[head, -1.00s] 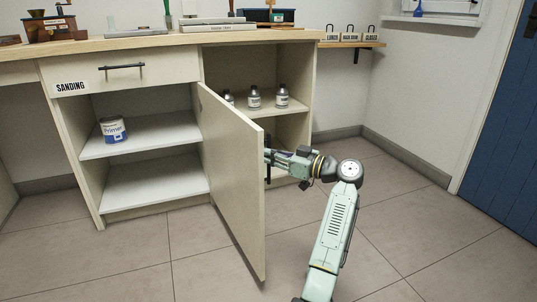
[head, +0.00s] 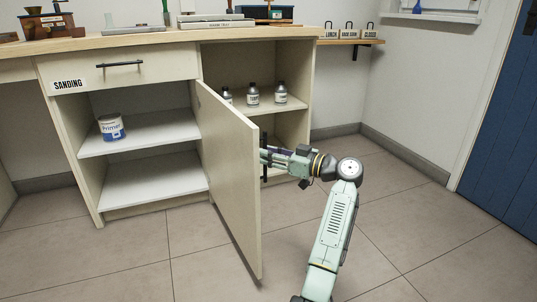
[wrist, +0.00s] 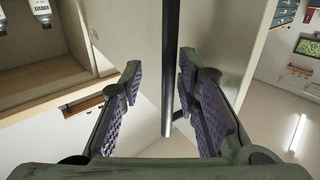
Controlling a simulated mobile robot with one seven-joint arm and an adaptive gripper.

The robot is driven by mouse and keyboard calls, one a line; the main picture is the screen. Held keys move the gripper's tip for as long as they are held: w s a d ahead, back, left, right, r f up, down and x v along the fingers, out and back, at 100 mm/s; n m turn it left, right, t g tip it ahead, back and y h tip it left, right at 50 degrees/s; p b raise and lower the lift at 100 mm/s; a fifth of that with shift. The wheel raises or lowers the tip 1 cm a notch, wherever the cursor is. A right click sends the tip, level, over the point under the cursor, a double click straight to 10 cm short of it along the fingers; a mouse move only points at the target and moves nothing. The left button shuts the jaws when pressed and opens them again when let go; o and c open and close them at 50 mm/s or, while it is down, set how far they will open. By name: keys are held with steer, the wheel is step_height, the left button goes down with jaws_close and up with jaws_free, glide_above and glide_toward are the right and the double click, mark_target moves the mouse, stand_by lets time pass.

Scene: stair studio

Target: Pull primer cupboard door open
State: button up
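The pale wooden primer cupboard door (head: 228,175) stands swung well out from the cupboard, hinged at the middle divider. A white and blue tin labelled Primer (head: 111,128) sits on the shelf behind it. The black bar handle (head: 264,168) is on the door's right-facing side; it also shows in the wrist view (wrist: 171,50). My gripper (head: 266,157) is at this handle. In the wrist view my gripper's fingers (wrist: 164,88) are apart, with the bar between them, nearer the right pads. I see gaps on both sides, so the fingers are around the bar, not clamped.
An open compartment with several small bottles (head: 253,94) is right of the door. A shut drawer labelled SANDING (head: 123,68) is above the primer shelves. The tiled floor (head: 410,220) is clear to the right, up to a blue door (head: 505,130).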

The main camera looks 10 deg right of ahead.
steer(key=v, duration=1.2)
